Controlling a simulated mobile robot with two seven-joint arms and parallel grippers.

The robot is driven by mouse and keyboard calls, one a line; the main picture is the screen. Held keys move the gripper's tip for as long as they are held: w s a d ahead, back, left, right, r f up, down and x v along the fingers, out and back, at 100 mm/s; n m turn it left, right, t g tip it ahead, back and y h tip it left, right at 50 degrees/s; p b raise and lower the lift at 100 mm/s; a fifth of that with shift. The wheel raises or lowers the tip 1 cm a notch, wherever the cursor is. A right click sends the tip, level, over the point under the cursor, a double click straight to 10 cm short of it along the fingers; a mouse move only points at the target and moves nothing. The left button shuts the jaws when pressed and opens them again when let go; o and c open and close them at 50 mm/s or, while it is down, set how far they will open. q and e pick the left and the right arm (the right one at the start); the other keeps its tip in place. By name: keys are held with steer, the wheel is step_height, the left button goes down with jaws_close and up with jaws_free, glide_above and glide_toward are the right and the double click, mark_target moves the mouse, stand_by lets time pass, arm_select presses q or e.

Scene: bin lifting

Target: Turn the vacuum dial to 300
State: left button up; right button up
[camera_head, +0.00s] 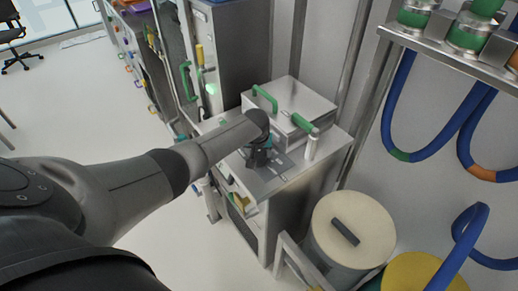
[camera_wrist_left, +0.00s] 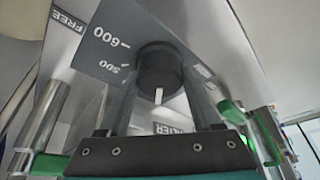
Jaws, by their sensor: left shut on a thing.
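The vacuum dial (camera_wrist_left: 160,68) is a round black knob on a grey plate (camera_wrist_left: 108,42) in the left wrist view. A white mark on the knob points toward the bottom of the picture. The plate's labels 600 and 500 show to the knob's left; I cannot read a 300 mark. My left gripper (camera_wrist_left: 163,82) has one finger on each side of the knob and is shut on it. In the head view my left gripper (camera_head: 258,155) is over the cabinet top, and it hides the dial there. My right gripper is not in view.
A metal box (camera_head: 300,103) with green handles stands on the cabinet (camera_head: 318,165) behind the gripper. A drum (camera_head: 372,228) with a cream lid stands at the lower right. Blue hoses (camera_head: 398,105) hang from a rack on the right.

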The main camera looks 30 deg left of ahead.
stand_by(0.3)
arm_select(q)
steer(key=o, duration=1.4)
steer(key=shift+s+r+p, duration=0.15)
steer(key=shift+r+p, duration=0.25)
steer(key=shift+r, duration=0.1)
steer(key=shift+p+v, duration=2.05)
steer(key=shift+v, duration=5.05)
steer(key=shift+d, duration=0.1)
